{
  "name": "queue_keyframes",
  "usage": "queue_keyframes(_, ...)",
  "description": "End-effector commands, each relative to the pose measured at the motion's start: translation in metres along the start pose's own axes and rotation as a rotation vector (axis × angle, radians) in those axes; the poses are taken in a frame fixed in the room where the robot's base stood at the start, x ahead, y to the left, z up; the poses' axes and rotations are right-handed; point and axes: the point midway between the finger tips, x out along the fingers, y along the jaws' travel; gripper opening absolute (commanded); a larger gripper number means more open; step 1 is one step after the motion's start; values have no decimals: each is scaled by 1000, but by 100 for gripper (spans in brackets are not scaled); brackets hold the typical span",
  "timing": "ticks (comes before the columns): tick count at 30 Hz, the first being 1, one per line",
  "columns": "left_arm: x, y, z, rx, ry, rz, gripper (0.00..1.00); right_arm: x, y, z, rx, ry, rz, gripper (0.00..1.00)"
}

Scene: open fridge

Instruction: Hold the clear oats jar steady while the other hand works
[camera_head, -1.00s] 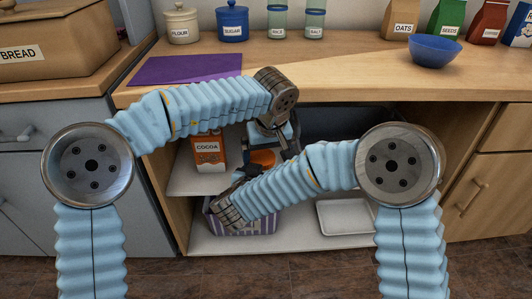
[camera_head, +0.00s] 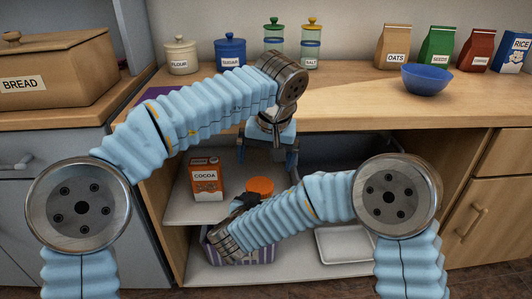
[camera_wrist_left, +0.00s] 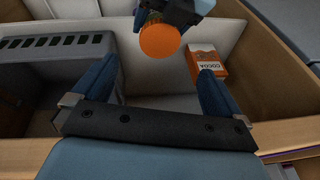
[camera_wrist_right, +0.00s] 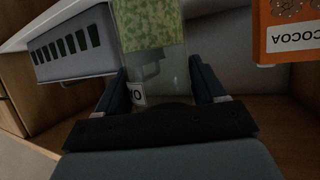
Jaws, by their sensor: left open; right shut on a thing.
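The clear oats jar with an orange lid (camera_head: 260,187) is inside the open lower cabinet, partly hidden by my right arm. My right gripper (camera_wrist_right: 160,85) is shut on the jar's clear body (camera_wrist_right: 165,70), which shows pale green-yellow contents and part of a white label. My left gripper (camera_head: 268,160) is open and empty above the lid, apart from it. The left wrist view shows the lid (camera_wrist_left: 160,42) beyond the open left fingers (camera_wrist_left: 158,75), toward the top.
An orange cocoa box (camera_head: 206,180) stands on the shelf left of the jar. A striped basket (camera_head: 265,252) and white tray (camera_head: 345,245) are below. A grey slotted box (camera_wrist_left: 60,55) is close by. A blue bowl (camera_head: 427,80) sits on the counter above.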

Motion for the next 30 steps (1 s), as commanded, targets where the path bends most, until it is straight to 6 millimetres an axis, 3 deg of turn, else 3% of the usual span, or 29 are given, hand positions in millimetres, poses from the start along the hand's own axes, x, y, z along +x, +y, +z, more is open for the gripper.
queue_keyframes(9,68,-1,2,-2,-7,-3,100,0,0,0,0,1,0,0)
queue_keyframes(15,95,-1,1,-4,-7,-3,100,0,0,0,1,1,0,0)
queue_keyframes(27,103,-1,1,-5,-6,-1,100,0,0,0,1,1,0,0)
queue_keyframes(30,103,-1,1,-5,-6,-1,85,0,0,0,1,1,0,0)
